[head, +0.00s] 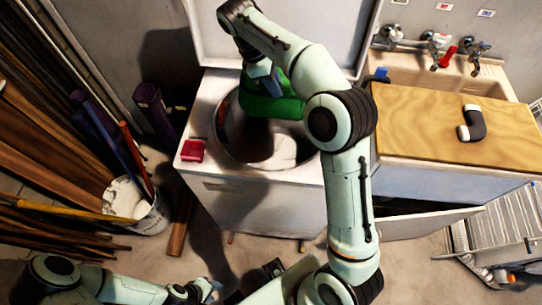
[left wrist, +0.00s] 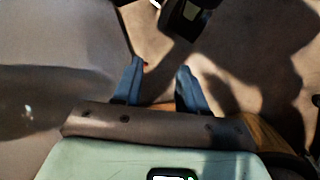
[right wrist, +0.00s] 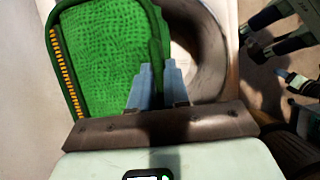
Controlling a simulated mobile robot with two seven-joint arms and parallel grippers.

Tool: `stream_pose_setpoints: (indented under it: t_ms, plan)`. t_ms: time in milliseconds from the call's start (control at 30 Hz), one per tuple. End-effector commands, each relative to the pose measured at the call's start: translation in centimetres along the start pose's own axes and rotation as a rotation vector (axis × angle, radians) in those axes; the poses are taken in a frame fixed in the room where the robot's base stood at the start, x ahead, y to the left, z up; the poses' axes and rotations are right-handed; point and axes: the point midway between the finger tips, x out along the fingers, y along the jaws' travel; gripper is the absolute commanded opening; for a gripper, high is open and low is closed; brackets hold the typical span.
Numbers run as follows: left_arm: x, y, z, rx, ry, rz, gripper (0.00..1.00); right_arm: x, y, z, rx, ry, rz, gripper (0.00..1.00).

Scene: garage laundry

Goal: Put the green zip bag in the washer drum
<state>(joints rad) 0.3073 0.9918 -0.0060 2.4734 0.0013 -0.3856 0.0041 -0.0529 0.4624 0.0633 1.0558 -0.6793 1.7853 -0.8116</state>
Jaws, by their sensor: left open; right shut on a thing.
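The green zip bag (head: 283,107) has a textured face and a yellow zip edge, plain in the right wrist view (right wrist: 105,50). My right gripper (head: 262,75) is shut on the bag's edge; its blue fingers (right wrist: 159,72) are close together there. The bag hangs over the back of the round opening of the washer drum (head: 240,145), whose rim also shows in the right wrist view (right wrist: 212,55). I cannot tell how far the bag dips inside. My left gripper (head: 207,291) is low at the front, away from the washer; its fingers (left wrist: 157,82) are apart and empty.
A red box (head: 192,150) sits on the washer's (head: 250,205) front left corner. The raised lid (head: 300,35) stands behind. To the right are a wooden counter (head: 430,115) and sink taps (head: 435,45). A bucket (head: 140,205) and planks (head: 40,130) fill the left.

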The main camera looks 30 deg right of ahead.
Motion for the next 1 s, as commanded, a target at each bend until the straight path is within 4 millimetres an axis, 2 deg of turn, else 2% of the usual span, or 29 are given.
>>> stream_pose_setpoints:
  t_ms: [33, 100, 300, 467, 600, 800, 1000]
  plan:
    - [0.0, 0.0, 0.0, 0.000, 0.000, 0.000, 0.41, -0.1, 0.0, 0.0, 0.001, 0.000, 0.001, 0.00]
    - [1.1, -0.5, 0.4, -0.002, -0.006, -0.002, 0.41, 1.2, -0.1, -0.4, 0.000, -0.001, -0.001, 0.00]
    - [2.9, -1.4, 1.0, -0.006, -0.017, -0.006, 0.41, 3.2, -0.1, -1.3, 0.000, -0.001, 0.000, 0.00]
    - [5.2, -2.4, 1.5, -0.010, -0.027, -0.009, 0.41, 5.8, -0.1, -2.4, 0.000, -0.001, 0.000, 0.00]
    - [7.8, -3.4, 1.7, -0.013, -0.035, -0.012, 0.41, 8.6, -0.1, -3.5, 0.000, -0.001, -0.002, 0.00]
    - [10.4, -4.1, 0.9, -0.012, -0.014, -0.008, 0.41, 11.8, -0.1, -4.8, 0.001, 0.000, -0.001, 0.00]
    - [11.2, -4.1, 0.1, -0.009, 0.013, -0.003, 0.41, 13.0, -0.1, -5.4, 0.001, 0.000, 0.001, 0.00]
